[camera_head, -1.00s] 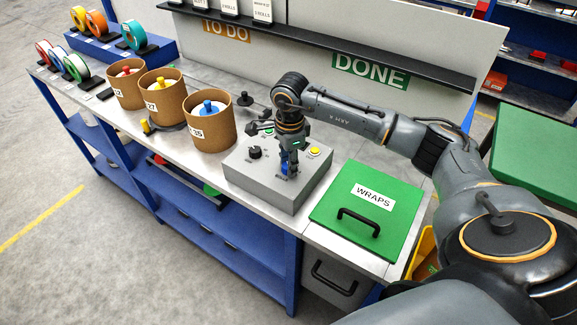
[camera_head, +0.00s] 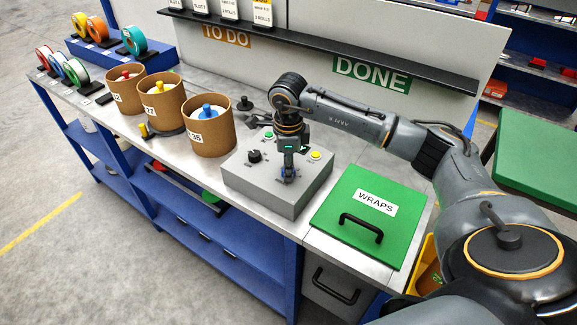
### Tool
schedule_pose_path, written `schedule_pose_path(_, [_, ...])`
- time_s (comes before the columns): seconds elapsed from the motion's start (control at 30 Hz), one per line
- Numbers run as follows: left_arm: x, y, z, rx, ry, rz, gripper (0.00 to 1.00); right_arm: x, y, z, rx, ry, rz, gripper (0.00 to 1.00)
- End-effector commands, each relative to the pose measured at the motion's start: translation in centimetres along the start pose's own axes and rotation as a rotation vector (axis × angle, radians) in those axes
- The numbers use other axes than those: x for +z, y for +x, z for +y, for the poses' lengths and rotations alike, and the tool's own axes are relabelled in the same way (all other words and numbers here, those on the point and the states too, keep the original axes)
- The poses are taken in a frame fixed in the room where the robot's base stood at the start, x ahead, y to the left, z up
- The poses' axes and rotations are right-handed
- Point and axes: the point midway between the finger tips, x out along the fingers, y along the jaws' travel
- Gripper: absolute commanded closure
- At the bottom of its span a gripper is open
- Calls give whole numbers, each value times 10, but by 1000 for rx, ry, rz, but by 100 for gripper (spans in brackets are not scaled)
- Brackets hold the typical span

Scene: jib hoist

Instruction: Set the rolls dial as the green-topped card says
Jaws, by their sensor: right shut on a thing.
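A grey control box (camera_head: 262,184) stands on the bench with a black knob (camera_head: 254,157), a green button (camera_head: 268,134), a yellow button (camera_head: 315,155) and a blue dial (camera_head: 284,173). My right gripper (camera_head: 287,175) points down and is shut on the blue dial, hiding most of it. The dial's label and setting cannot be read. White cards (camera_head: 230,9) stand on the black shelf; the right one (camera_head: 262,13) shows a yellow top edge and mentions rolls. The tops of the others are cut off, so no green top shows. My left gripper is not in view.
Several cardboard drums (camera_head: 208,133) with coloured knobs stand left of the box. Tape rolls (camera_head: 134,38) stand at the far left. A green lid marked WRAPS (camera_head: 340,228) with a black handle lies right of the box. Dark items lie behind the box.

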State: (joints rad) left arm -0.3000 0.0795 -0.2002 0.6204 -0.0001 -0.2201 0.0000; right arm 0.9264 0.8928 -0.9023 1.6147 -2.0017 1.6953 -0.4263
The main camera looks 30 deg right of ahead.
Motion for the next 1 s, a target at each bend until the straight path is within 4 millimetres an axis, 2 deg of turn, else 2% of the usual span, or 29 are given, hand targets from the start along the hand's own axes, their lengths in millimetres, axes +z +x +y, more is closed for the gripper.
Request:
schedule_pose_path(0.17, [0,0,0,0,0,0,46,0,0,0,0,-1,-1,99])
schedule_pose_path(0.2, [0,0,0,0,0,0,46,0,0,0,0,-1,-1,61])
schedule_pose_path(0.3, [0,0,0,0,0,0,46,0,0,0,0,-1,-1,44])
schedule_pose_path(0.67, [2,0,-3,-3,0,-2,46,0,-5,0,-1,-1,-1,44])
schedule_pose_path(0.77, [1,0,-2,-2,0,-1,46,1,-17,-1,-4,-2,-3,44])
schedule_pose_path(1.0, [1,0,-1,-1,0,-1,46,1,-68,-1,-5,-1,-4,44])
